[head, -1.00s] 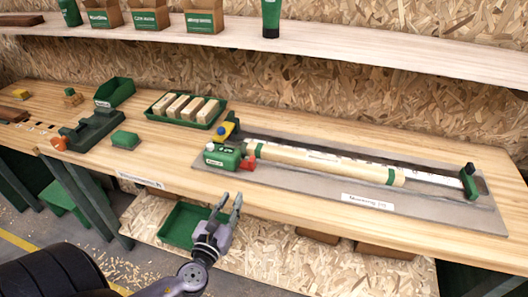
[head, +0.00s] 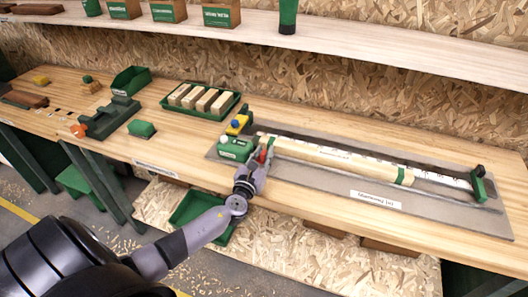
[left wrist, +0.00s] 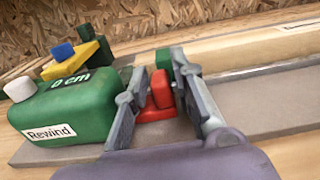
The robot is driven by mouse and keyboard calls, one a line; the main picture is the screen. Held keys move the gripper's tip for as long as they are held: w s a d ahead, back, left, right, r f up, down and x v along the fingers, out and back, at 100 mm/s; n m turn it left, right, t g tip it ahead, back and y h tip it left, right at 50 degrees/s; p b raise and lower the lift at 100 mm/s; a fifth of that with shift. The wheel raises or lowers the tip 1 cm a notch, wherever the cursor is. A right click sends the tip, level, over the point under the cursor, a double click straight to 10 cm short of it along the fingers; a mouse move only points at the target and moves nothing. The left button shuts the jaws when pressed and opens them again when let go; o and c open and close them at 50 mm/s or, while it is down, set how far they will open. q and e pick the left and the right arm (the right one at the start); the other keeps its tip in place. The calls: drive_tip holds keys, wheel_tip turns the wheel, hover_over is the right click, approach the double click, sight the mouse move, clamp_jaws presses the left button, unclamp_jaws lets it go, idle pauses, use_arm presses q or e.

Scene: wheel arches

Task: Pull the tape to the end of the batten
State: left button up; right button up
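The green tape case (head: 234,149) sits at the left end of the grey board. In the left wrist view the case (left wrist: 75,105) reads "0 cm" and has a "Rewind" label and a white button. The red tape tab (left wrist: 160,90) stands at the case's right side. The pale wooden batten (head: 335,158) lies along the board with green bands near its ends. My left gripper (left wrist: 160,85) is open, with its fingers on either side of the red tab. A small gap shows on the left. My right gripper is not in view.
A green end piece (head: 479,187) stands at the board's (head: 305,187) right end, beyond a pale strip. A yellow block with a blue top (head: 238,124) stands behind the case. A green tray (head: 200,112) of wooden blocks stands farther back. The bench front is clear.

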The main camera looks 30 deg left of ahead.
use_arm(q)
drive_tip(key=shift+w+a, duration=0.1)
drive_tip(key=shift+w, duration=0.3)
drive_tip(key=shift+c, duration=0.2)
clamp_jaws()
idle(0.3)
